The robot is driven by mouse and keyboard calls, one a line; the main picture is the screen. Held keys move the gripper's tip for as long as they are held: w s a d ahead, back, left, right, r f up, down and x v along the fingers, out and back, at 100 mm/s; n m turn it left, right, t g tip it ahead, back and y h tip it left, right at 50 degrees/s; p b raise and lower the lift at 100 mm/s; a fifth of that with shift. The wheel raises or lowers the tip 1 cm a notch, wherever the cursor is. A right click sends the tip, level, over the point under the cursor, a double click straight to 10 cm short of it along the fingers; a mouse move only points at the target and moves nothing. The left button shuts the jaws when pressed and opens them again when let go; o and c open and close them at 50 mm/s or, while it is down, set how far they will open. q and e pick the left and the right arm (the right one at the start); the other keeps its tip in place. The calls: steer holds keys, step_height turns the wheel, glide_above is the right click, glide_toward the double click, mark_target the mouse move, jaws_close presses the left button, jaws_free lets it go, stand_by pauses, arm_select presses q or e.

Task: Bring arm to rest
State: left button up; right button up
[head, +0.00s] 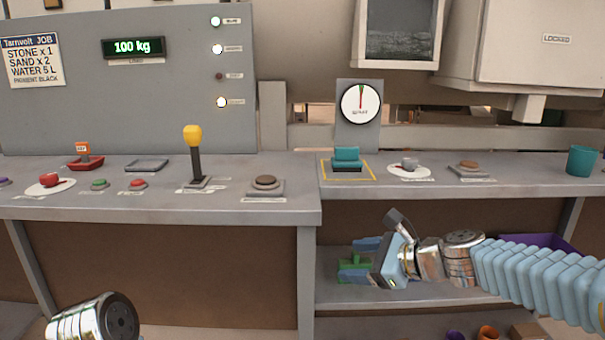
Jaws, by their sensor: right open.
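My right arm comes in from the right with a pale blue ribbed sleeve. My right gripper (356,260) is low in front of the shelf under the right counter. Its two blue fingers are apart, pointing left. A green object (354,261) shows between or behind the fingers; I cannot tell whether they touch it. A metal link of my left arm shows at the bottom left, but my left gripper is out of view.
Above is the counter (455,185) with a teal block (347,158), a dial gauge (360,104), and a teal cup (582,160). A yellow-knobbed lever (193,150) stands on the left counter. The lower shelf (450,293) holds a purple bin (535,242).

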steer(key=s+d+f+n+g+h, duration=0.15)
steer(key=f+n, duration=0.25)
steer(key=f, duration=1)
steer(key=s+d+f+n+g+h, duration=0.1)
steer(key=s+f+n+g+h, duration=0.2)
steer(key=f, duration=1.2)
steer(key=s+a+f+n+g+h, duration=0.1)
steer(key=s+a+f+n+g, duration=0.1)
steer(key=s+f+n, duration=1)
steer(key=s+f+g, duration=0.1)
steer(key=s+f, duration=0.5)
steer(key=s, duration=0.1)
steer(key=shift+a+f+n, duration=0.15)
steer(key=shift+f+n, duration=0.05)
steer(key=shift+n, duration=0.1)
